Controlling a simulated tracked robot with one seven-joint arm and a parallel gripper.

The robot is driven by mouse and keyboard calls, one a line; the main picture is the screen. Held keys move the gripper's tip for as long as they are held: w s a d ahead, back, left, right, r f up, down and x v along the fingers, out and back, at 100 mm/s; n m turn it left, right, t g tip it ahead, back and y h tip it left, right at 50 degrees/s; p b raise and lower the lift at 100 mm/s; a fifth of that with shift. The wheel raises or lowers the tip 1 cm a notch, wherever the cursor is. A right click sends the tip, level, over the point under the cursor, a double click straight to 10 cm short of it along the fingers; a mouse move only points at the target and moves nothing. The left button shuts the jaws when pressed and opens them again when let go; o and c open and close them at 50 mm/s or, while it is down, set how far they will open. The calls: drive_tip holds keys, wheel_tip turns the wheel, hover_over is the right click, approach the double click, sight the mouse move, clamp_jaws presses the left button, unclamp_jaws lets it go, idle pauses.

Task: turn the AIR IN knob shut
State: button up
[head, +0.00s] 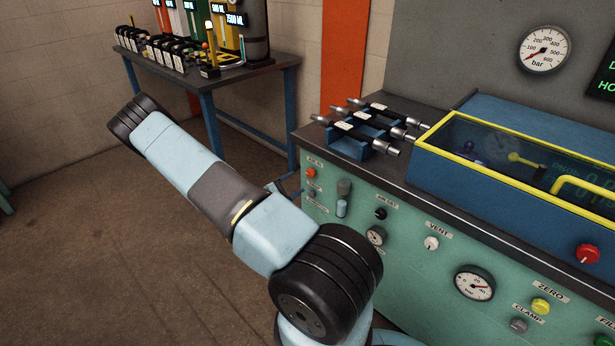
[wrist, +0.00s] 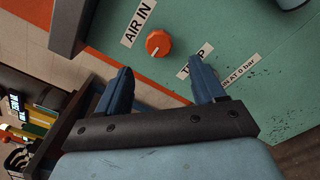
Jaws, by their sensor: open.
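The AIR IN knob (wrist: 158,43) is a round orange knob with a white pointer mark, on the green panel beside its AIR IN label (wrist: 138,23) in the wrist view. In the head view the small orange knob (head: 310,173) sits at the upper left of the bench front. My gripper (wrist: 163,78) is open and empty; its two blue fingers point toward the panel, and the knob lies beyond the fingertips, apart from them.
A second label (wrist: 194,64), partly covered by a finger, is beside the knob. The dark bench top edge (wrist: 68,25) juts out near the knob. Hoses on a blue rack (head: 350,147) and a yellow-framed clear cover (head: 480,172) stand on the bench. Floor to the left is clear.

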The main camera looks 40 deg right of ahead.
sight(308, 175)
drive_tip(key=d, duration=0.7)
drive_tip(key=shift+w+d, duration=0.3)
drive_tip(key=shift+d, duration=0.05)
drive_tip(key=shift+c, duration=0.2)
